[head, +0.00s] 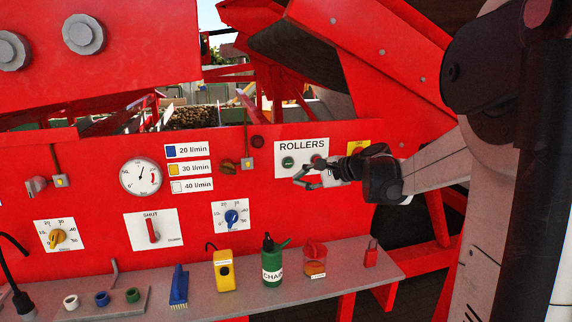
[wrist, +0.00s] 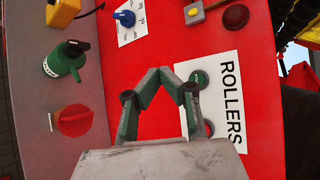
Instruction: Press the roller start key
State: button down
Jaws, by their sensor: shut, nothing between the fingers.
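The white ROLLERS panel (head: 302,146) is on the red machine wall, with a green key (head: 288,161) at its left and a red key (head: 317,159) to the right. My gripper (head: 299,179) is shut and empty, in front of the panel's lower part. In the wrist view its fingertips (wrist: 180,82) meet close beside the green key (wrist: 199,78); I cannot tell whether they touch it. The red key (wrist: 208,129) is partly hidden there by my finger and wrist.
A shelf (head: 207,295) below holds a green bottle (head: 272,262), a yellow box (head: 224,270), a red-topped container (head: 315,258) and a blue brush (head: 179,287). A dial with a blue knob (head: 231,217) is left of the panel. A dark red lamp (head: 257,142) sits beside it.

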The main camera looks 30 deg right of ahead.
aim_at(289, 163)
jog(key=w+d, duration=0.2)
jog(key=w, duration=0.6)
jog(key=shift+w, duration=0.35)
jog(key=shift+w, duration=0.1)
dwell(1.3)
jog(key=shift+w, duration=0.3)
jog(key=shift+w+d+b, duration=0.15)
jog(key=shift+w+b, duration=0.25)
dwell(0.8)
jog(key=shift+s, duration=0.85)
jog(key=shift+s+a, duration=0.15)
jog(key=shift+a, duration=0.05)
